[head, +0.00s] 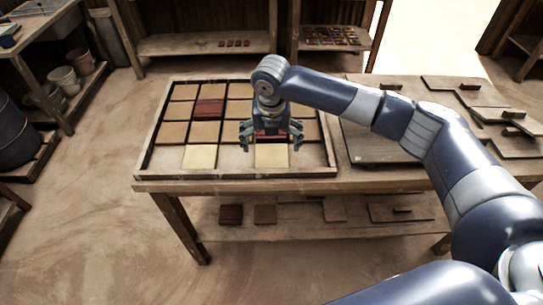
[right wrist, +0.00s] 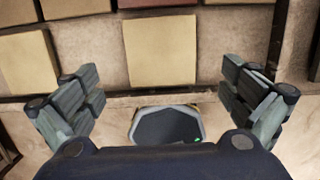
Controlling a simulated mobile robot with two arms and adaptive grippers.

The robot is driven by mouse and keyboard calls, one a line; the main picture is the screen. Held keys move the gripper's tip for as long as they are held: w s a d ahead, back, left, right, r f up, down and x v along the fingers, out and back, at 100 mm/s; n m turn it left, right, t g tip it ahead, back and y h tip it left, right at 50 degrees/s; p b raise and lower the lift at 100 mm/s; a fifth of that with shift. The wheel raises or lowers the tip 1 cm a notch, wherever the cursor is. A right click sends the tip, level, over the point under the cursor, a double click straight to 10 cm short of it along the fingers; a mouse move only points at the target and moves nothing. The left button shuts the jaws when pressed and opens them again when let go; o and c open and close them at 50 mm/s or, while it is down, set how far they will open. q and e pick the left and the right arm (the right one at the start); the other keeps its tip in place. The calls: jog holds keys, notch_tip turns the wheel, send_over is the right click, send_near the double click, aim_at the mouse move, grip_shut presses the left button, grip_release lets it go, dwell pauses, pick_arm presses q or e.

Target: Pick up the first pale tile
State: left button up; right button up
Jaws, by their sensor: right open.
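Two pale tiles lie in the front row of the wooden tray (head: 153,140). One pale tile (head: 199,157) is at the left, and the other pale tile (head: 271,157) is below my right gripper (head: 270,147). In the right wrist view, that second tile (right wrist: 160,50) lies flat, centred between the open fingers and ahead of them. The left pale tile (right wrist: 28,62) shows at that view's left edge. My right gripper is open and empty, its fingers apart from the tile. My left gripper is not in view.
Rows of tan tiles (head: 173,133) fill the tray behind, with a dark red tile (head: 209,109) among them. Wooden boards (head: 380,148) lie on the table to the right. The tray's raised front rim (head: 230,175) is close to the pale tiles. Bare tray floor lies between them.

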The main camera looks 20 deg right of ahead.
aim_at(272, 156)
jog(key=f, duration=0.1)
jog(key=w+f, duration=0.1)
jog(key=f, duration=0.1)
jog(key=f+p, duration=0.1)
jog(key=f, duration=0.1)
jog(key=shift+w+d+f, duration=0.15)
jog(key=shift+d+f, duration=0.1)
jog(key=shift+c, duration=0.2)
jog(key=c, duration=1.2)
